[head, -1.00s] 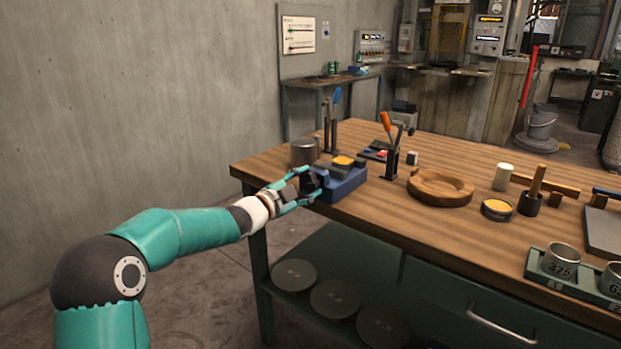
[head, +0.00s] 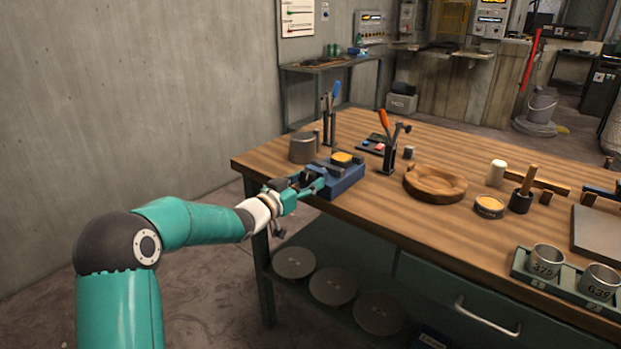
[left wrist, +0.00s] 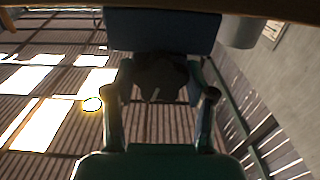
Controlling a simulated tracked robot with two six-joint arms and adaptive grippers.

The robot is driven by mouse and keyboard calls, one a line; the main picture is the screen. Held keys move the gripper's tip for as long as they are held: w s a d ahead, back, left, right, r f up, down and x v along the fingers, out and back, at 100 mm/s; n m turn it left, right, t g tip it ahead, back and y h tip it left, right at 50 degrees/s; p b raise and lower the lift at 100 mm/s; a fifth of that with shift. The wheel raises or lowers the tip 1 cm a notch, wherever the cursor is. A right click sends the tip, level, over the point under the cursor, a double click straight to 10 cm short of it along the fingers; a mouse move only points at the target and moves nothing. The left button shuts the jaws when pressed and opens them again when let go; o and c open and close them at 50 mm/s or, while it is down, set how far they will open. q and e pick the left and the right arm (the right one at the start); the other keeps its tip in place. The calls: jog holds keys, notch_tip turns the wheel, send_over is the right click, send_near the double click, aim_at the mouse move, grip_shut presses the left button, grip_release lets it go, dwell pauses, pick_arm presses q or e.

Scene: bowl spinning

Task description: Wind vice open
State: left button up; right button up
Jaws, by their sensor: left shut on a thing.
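The blue vice (head: 343,180) stands at the near left corner of the wooden bench, with a yellow-topped round piece (head: 341,158) on top of it. My left gripper (head: 308,184) is at the vice's left front end, shut on its dark handle knob, which the fingers largely hide in the head view. In the left wrist view the dark knob (left wrist: 160,76) sits between the two fingers, with the blue vice body (left wrist: 165,32) beyond it. My right gripper is in neither view.
A grey metal cylinder (head: 303,147) stands just behind the vice. An upright tool with an orange handle (head: 385,121) and a wooden ring (head: 435,184) are to its right. The bench's front edge runs close below the gripper; the floor left of the bench is clear.

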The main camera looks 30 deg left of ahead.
pick_arm(q)
jog(key=shift+d+f+n+p, duration=0.1)
jog(key=shift+f+n+p, duration=0.2)
jog(key=shift+n, duration=0.5)
jog(key=shift+f+n+p, duration=0.15)
jog(key=shift+n+p, duration=0.25)
jog(key=shift+n, duration=0.4)
jog(key=o, duration=1.2)
jog(key=shift+c, duration=0.2)
jog(key=shift+r, duration=0.2)
jog(key=shift+s, duration=0.15)
jog(key=s+a, duration=0.1)
jog(key=s, duration=1)
jog(key=shift+s, duration=0.35)
